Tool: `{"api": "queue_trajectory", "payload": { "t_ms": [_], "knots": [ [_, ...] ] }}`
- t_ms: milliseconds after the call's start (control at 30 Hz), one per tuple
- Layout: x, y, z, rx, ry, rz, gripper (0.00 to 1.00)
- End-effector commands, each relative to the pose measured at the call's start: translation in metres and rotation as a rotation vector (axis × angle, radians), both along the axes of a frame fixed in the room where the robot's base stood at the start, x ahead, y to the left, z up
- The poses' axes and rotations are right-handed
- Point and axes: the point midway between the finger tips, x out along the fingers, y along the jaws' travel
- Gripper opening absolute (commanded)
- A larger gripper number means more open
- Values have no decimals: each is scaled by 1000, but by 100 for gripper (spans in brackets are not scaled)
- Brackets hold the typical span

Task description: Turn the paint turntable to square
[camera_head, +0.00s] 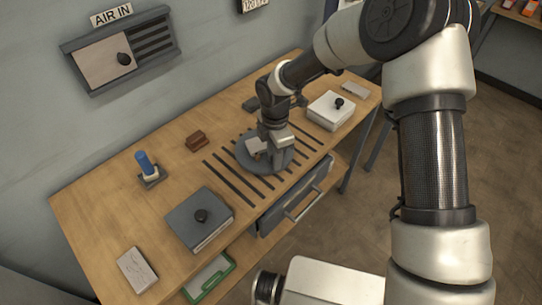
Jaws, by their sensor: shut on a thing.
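The paint turntable (245,160) is a round grey disc on the wooden bench, sitting over several dark slots. My gripper (268,157) is down at the middle of the disc, pointing downward. It is shut on a part at the turntable's centre that it mostly hides. A small pale piece shows at the left of the fingers. How the turntable is angled relative to the slots cannot be told.
A grey box with a black knob (200,221) and a blue cylinder on a stand (147,166) are at the left. A brown block (197,140) lies behind. A white box with a knob (328,112) is at the right. A drawer (294,201) is below the front edge.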

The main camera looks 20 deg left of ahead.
Motion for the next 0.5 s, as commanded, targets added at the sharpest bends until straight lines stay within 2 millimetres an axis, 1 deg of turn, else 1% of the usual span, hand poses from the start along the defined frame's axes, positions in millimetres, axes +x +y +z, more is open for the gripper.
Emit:
{"api": "queue_trajectory", "payload": {
  "t_ms": [33,500],
  "knots": [
    [2,-1,2,2,-1,22,0],
    [14,-11,2,1,-1,243,0]
  ]
}}
